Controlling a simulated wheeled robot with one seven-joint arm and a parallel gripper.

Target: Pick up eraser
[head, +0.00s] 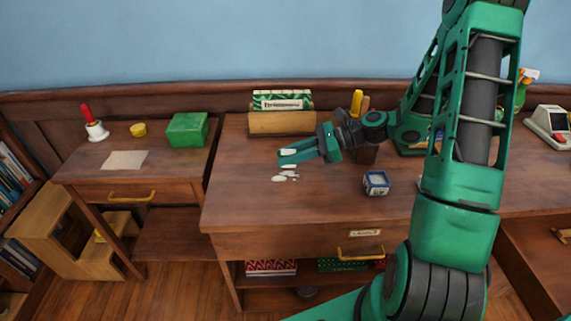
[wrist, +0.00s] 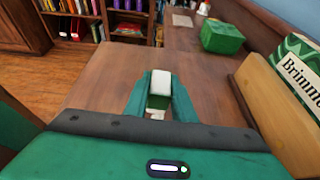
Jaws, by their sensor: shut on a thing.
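The eraser (wrist: 160,80), a small block with a white top and a green lower part, sits between the two green fingers of my gripper (wrist: 160,98) in the wrist view. The fingers are shut on its sides. In the head view, my gripper (head: 289,158) is over the middle desk (head: 240,190), pointing left. Pale bits show at its fingertips there, too small to tell apart from the eraser. White scraps (head: 284,177) show on the desk just below the fingertips.
A blue-and-white jar (head: 376,182) stands to the right. A side table at left holds a green box (head: 187,130), a red-handled bell (head: 95,128) and a yellow tin (head: 138,130). The desk's front left is clear.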

